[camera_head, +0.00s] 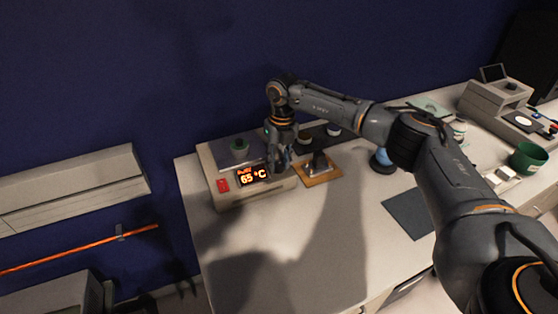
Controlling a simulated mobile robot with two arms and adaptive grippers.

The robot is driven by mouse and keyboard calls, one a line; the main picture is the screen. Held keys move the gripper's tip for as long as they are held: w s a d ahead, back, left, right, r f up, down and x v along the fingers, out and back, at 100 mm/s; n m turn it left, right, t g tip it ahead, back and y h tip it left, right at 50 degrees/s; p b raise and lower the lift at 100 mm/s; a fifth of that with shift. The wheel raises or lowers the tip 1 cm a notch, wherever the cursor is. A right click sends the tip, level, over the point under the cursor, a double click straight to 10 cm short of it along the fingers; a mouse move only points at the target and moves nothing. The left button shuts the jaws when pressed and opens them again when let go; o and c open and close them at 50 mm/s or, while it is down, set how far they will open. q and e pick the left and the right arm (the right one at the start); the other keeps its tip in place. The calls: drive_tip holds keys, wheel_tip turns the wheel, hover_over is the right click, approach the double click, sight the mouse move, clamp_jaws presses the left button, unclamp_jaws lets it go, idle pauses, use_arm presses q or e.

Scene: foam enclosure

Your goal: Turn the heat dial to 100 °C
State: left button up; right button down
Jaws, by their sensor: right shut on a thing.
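The heating device (212,165) is a beige box at the left end of the bench. Its front display (253,176) glows orange and reads 65 °C. A red switch (223,185) sits left of the display. The heat dial is hidden behind my right gripper. My right gripper (281,167) points down at the device's front right, just right of the display, and is shut on the dial. My left gripper is not in view.
A wooden-based block (319,170) stands close to the right of the device. Dark-lidded jars (305,138) are behind it. A green cup (527,158) and a grey instrument (497,101) are at the far right. The bench front is clear.

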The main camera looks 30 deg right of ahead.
sight(281, 164)
drive_tip(key=m, duration=0.6)
drive_tip(key=shift+r+m, duration=0.1)
drive_tip(key=shift+m, duration=0.2)
idle(0.4)
drive_tip(key=c, duration=1)
unclamp_jaws()
drive_tip(key=shift+s+d+r, duration=0.1)
drive_tip(key=shift+d+r, duration=0.05)
drive_tip(key=shift+r, duration=1.8)
drive_tip(key=shift+s+d+r, duration=0.1)
drive_tip(key=shift+r, duration=1.85)
drive_tip(key=shift+w, duration=0.1)
